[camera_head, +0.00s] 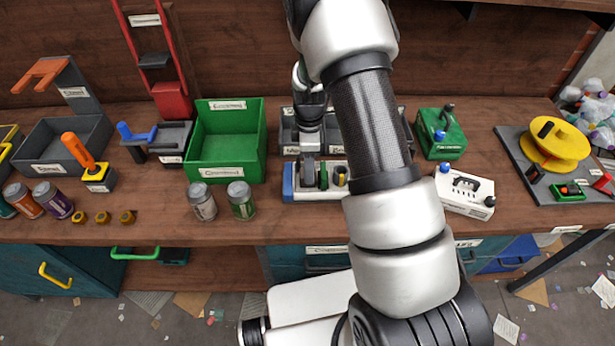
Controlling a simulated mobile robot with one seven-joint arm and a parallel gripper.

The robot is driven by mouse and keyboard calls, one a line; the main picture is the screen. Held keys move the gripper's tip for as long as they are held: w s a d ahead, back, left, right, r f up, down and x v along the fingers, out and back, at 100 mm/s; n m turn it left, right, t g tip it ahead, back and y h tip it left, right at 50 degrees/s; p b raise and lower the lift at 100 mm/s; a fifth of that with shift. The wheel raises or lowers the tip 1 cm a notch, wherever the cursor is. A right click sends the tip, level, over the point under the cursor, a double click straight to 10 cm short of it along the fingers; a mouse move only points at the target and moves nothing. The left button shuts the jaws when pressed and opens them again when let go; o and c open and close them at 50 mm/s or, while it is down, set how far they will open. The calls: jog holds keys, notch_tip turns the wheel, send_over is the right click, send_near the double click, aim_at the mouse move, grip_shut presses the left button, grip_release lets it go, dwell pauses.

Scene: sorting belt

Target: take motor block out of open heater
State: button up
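A low open box with a pale front and a blue left end (287,184) stands near the front edge of the bench and appears to be the open heater. Small dark, green and yellow parts (341,176) sit inside it. I cannot tell for certain which part is the motor block. My gripper (309,178) points down at the left part of this box, with its fingertips at or just above the parts. Its fingers are small and dark here, so their opening and any hold are unclear. My arm hides the area right of the box.
A green bin (226,170) and two cans (241,200) stand to the left. A grey divided tray (290,141) is behind my gripper. A white unit (465,191) and a green box (441,134) are right of my arm. Bare bench lies between cans and box.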

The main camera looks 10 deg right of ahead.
notch_tip(320, 180, down, 5)
jog(key=shift+w+a+r, duration=0.15)
jog(key=shift+r, duration=0.05)
jog(key=c, duration=1.4)
